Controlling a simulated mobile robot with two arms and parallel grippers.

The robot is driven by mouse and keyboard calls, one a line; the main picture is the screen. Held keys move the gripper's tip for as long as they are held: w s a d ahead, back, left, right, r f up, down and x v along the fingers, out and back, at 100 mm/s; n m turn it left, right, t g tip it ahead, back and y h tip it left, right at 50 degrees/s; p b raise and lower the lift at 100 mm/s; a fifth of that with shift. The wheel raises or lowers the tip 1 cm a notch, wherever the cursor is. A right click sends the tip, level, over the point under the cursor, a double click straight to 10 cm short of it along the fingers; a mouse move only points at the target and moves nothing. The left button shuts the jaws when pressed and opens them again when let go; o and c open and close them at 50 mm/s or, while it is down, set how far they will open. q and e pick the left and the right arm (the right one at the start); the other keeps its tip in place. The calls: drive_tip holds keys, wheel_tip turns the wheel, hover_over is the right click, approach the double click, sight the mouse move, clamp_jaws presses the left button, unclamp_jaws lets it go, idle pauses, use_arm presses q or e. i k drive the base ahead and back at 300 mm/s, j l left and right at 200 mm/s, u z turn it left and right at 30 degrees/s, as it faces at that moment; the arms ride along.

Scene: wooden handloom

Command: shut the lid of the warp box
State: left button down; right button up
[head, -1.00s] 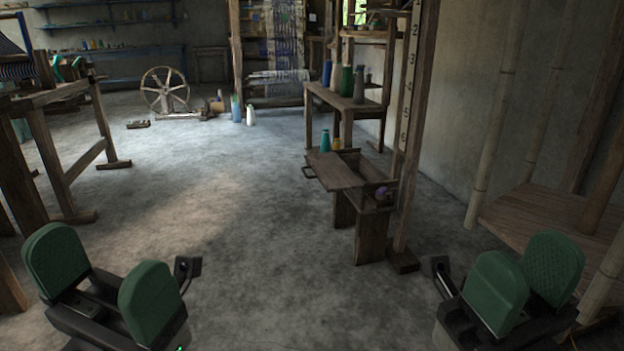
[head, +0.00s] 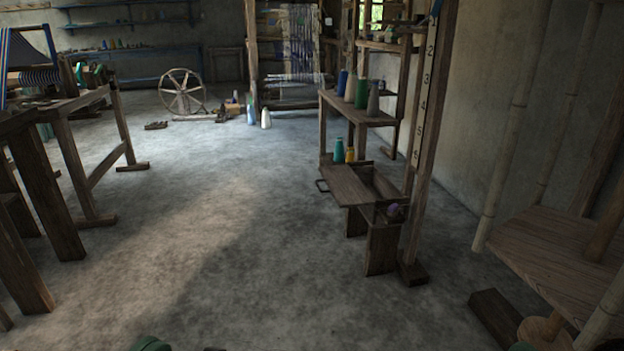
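The warp box (head: 390,213) is a wooden box on short legs, right of centre in the head view. Its lid (head: 346,187) is a flat board sticking out to the left, with a dark handle (head: 321,186) at its left end. The inside of the box (head: 375,184) shows open to the right of the lid. Only slivers of my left gripper (head: 152,345) and my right gripper (head: 520,347) show at the bottom edge, far from the box. Their fingers are mostly cut off.
A shelf (head: 372,113) with thread cones stands behind the box, and a numbered post (head: 421,135) beside it. A teal cone (head: 339,150) and a yellow cone (head: 350,155) stand at its back. A wooden platform (head: 560,255) is at right. The floor (head: 230,250) in front is clear.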

sight(346, 187)
drive_tip(key=i+l, duration=0.15)
drive_tip(key=i, duration=0.6)
drive_tip(key=i+l, duration=0.2)
drive_tip(key=i, duration=0.6)
drive_tip(key=i+l, duration=0.15)
drive_tip(key=i, duration=0.6)
